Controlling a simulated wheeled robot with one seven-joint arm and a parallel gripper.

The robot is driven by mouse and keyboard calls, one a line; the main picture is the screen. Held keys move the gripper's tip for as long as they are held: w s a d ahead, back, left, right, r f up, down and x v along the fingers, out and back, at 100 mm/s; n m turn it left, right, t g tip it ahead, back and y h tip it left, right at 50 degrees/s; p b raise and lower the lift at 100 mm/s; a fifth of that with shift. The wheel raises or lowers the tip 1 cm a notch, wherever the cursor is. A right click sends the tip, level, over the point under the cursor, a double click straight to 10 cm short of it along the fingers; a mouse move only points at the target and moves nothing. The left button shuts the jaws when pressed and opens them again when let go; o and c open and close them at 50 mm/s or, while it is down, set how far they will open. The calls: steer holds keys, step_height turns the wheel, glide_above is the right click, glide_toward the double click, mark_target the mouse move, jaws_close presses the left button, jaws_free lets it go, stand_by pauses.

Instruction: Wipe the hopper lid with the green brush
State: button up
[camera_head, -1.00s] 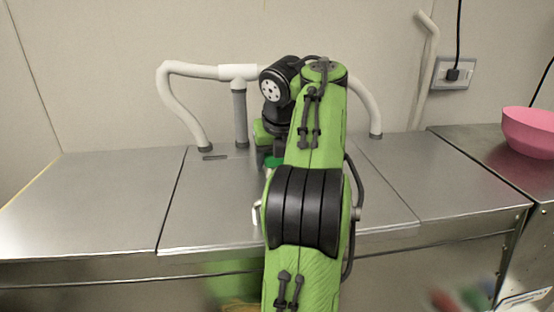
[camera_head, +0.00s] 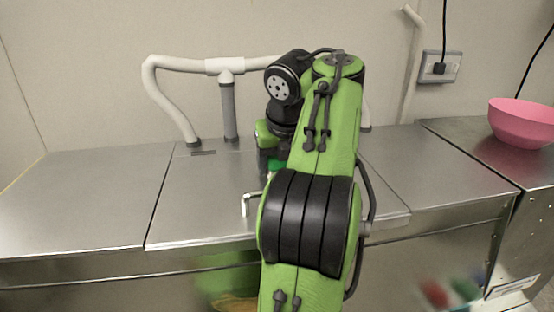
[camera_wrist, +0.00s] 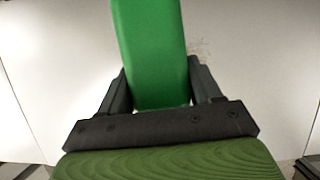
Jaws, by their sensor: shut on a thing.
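The green brush (camera_wrist: 152,50) stands out in the wrist view between the two dark fingers of my gripper (camera_wrist: 160,95), which is shut on it. In the head view my gripper (camera_head: 272,165) is mostly hidden behind my arm, and only a small bit of the green brush (camera_head: 277,164) shows. The hopper lid seems to be the middle steel panel (camera_head: 205,190), with a small bent handle (camera_head: 246,204) near its front. My gripper is over this panel. Whether the brush touches it is hidden.
A white pipe (camera_head: 190,66) on a grey post (camera_head: 229,112) stands at the back of the steel top. A pink bowl (camera_head: 520,122) sits on the counter at the right. The left steel panel (camera_head: 75,195) is bare. A wall socket (camera_head: 440,67) is behind.

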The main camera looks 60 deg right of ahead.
steer(key=shift+s+a+b, duration=0.3)
steer(key=shift+s+a, duration=0.85)
steer(key=shift+a, duration=0.15)
steer(key=shift+s+a+f+b, duration=0.1)
steer(key=shift+s+a+b, duration=0.35)
steer(key=shift+s+a, duration=0.75)
steer(key=shift+s+d+p, duration=0.5)
steer(key=shift+s+d, duration=0.15)
steer(key=shift+d, duration=0.4)
steer(key=shift+w+d+p, duration=0.3)
steer(key=shift+w+d, duration=0.45)
steer(key=shift+w, duration=0.2)
steer(key=shift+w+d+r+p, duration=0.2)
steer(key=shift+w+d+p, duration=0.6)
steer(key=shift+w+d, duration=0.65)
steer(key=shift+w+d+f, duration=0.15)
steer(key=shift+w+d, duration=0.4)
steer(key=shift+d, duration=0.25)
steer(key=shift+w+d+f, duration=0.1)
steer(key=shift+w+d, duration=0.4)
steer(key=shift+d, duration=0.25)
